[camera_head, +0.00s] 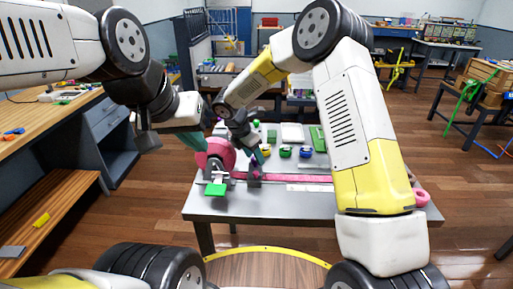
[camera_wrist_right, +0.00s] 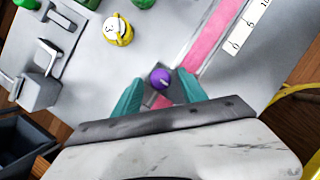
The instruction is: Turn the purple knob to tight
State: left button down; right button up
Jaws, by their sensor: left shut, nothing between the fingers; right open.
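The purple knob (camera_wrist_right: 160,78) sits on a small buckle at the pink strap (camera_wrist_right: 212,40). It also shows small in the head view (camera_head: 254,169). A small pale mark shows on its top; I cannot read its setting. My right gripper (camera_wrist_right: 160,86) is open, its teal fingers on either side of the knob in the picture; I cannot tell whether they touch it. In the head view the right gripper (camera_head: 258,154) is just above the knob. My left gripper (camera_head: 194,141) is shut and empty, near the pink reel (camera_head: 217,152).
A numbered scale (camera_wrist_right: 250,25) lies beside the strap. A green tab (camera_head: 215,189) hangs at the table's front left. A yellow round piece (camera_wrist_right: 119,32) and several small coloured pieces stand behind on the grey table (camera_head: 280,206). A wooden bench (camera_head: 45,220) is at the left.

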jog(key=shift+d+f, duration=0.1)
jog(key=shift+f, duration=0.1)
jog(key=shift+c, duration=0.2)
grip_shut()
